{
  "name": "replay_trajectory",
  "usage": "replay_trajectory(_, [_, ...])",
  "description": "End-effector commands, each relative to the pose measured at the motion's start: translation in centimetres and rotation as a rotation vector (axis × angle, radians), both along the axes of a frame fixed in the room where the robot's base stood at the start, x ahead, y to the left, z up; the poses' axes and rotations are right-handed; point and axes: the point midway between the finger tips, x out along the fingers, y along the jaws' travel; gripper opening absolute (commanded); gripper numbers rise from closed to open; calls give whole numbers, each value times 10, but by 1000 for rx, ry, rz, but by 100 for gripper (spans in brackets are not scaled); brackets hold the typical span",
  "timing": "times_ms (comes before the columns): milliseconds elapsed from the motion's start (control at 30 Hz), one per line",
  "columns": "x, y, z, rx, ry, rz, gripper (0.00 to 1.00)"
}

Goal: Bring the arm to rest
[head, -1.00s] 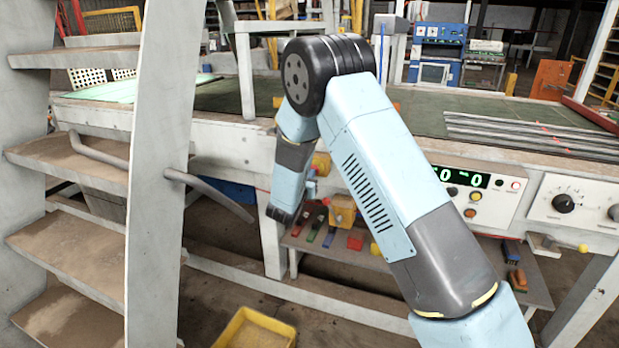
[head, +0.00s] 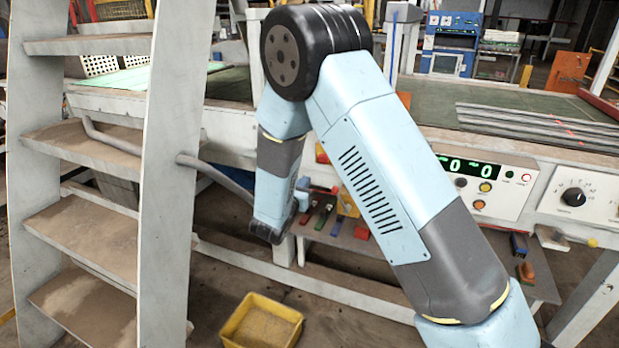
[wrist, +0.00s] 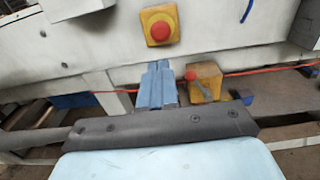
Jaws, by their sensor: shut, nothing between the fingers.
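My arm is bent in front of the long white workbench (head: 225,130), its elbow up and its forearm hanging down. In the wrist view my gripper (wrist: 157,85) shows as two light blue fingers pressed together with nothing between them. It points toward the bench front, below a yellow box with a red button (wrist: 160,26). A second yellow block with a red knob (wrist: 204,84) is just right of the fingertips in that view. I cannot tell whether they touch. In the head view the fingers are small and partly hidden by my wrist.
A pale ladder with dusty steps (head: 172,200) stands close on the left, with a grey bar (head: 215,177) beside it. A yellow bin (head: 262,322) is on the floor. A low shelf under the bench holds coloured blocks. A control panel (head: 480,185) is at right.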

Motion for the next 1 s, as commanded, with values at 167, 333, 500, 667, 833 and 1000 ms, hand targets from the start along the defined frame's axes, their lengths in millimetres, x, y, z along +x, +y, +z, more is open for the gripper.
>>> replay_trajectory(167, [-9, 3, 0, 1, 0, -1, 0])
replay_trajectory(333, [-10, 3, 0, 0, 0, -1, 0])
replay_trajectory(500, [-10, 3, 0, 1, 0, -2, 0])
replay_trajectory(667, [-9, -17, 15, 39, -3, -60, 0])
replay_trajectory(833, [-14, -74, 55, 165, -11, -237, 0])
replay_trajectory(1000, [-34, -139, 93, 331, -23, -441, 0])
